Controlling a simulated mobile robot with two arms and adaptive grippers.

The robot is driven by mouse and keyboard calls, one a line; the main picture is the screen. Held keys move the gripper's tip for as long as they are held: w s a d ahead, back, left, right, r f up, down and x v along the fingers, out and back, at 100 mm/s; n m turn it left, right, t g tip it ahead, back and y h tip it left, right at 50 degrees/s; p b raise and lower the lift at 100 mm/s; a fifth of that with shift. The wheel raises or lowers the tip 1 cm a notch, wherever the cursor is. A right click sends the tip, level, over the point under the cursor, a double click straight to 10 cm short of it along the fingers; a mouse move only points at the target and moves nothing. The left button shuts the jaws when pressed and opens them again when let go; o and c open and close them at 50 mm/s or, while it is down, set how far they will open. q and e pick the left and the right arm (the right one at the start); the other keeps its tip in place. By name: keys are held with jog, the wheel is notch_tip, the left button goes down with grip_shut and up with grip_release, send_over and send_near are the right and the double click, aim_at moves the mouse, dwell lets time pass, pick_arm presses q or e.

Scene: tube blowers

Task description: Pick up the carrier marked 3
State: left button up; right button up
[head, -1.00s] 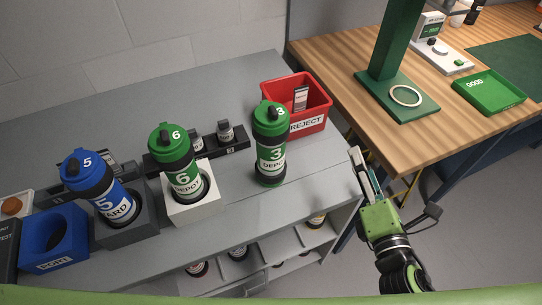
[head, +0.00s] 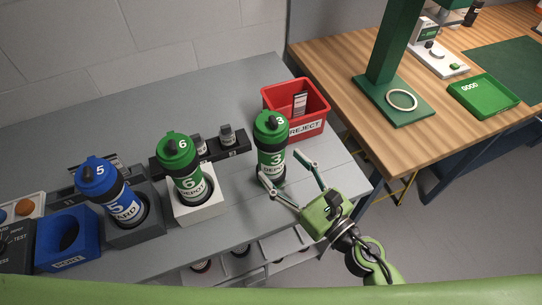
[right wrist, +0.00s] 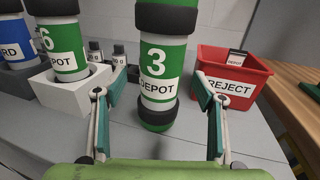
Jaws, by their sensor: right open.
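The carrier marked 3 (head: 270,157), green and white with black bands and a DEPOT label, stands upright on the grey bench in the head view. It also shows in the right wrist view (right wrist: 159,75), ahead of and between the fingers; its top is cut off there. My right gripper (head: 285,172) is open and empty, with its fingers pointing at the carrier's lower part from the front right. In the right wrist view the gripper (right wrist: 158,98) has one finger to each side of the carrier, apart from it. My left gripper is not in view.
A red REJECT bin (head: 318,108) stands close behind and right of the carrier. Left are a green carrier marked 6 (head: 181,165) in a white holder (head: 203,211) and a blue carrier marked 5 (head: 104,187). A dark rack (head: 228,150) with small weights lies behind.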

aim_at(279, 163)
jog(key=p+x, duration=0.1)
jog(key=x, duration=0.3)
jog(key=shift+w+a+p, duration=0.1)
jog(key=shift+w+p, duration=0.25)
jog(key=shift+w, duration=0.05)
jog(key=shift+w+a+f, duration=0.2)
jog(key=shift+w+a, duration=0.15)
jog(key=shift+w, duration=0.05)
jog(key=shift+s+d, duration=0.1)
jog(key=c, duration=1.4)
